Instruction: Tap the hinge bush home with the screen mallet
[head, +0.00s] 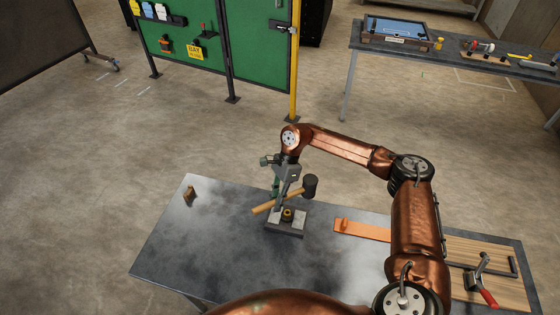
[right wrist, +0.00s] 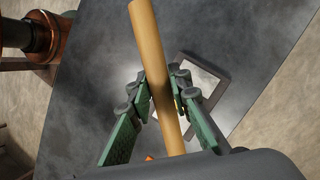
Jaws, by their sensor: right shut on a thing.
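The screen mallet has a dark cylindrical head (head: 310,186) and a pale wooden handle (head: 264,208). My right gripper (head: 276,193) is shut on the handle and holds the mallet above the bench. In the right wrist view the handle (right wrist: 158,60) runs between the green fingers (right wrist: 163,92). A small brass-coloured ring, which looks like the hinge bush (head: 287,213), stands in a grey block fixture (head: 287,230) below the mallet. The mallet head is above and to the right of it, apart from it. How deep the bush sits cannot be told. My left gripper is not in view.
The dark bench (head: 190,250) has a small brown block (head: 190,193) at its left. An orange strip (head: 362,231) lies right of the fixture. A red-handled clamp (head: 484,285) sits on a wooden board (head: 505,288).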

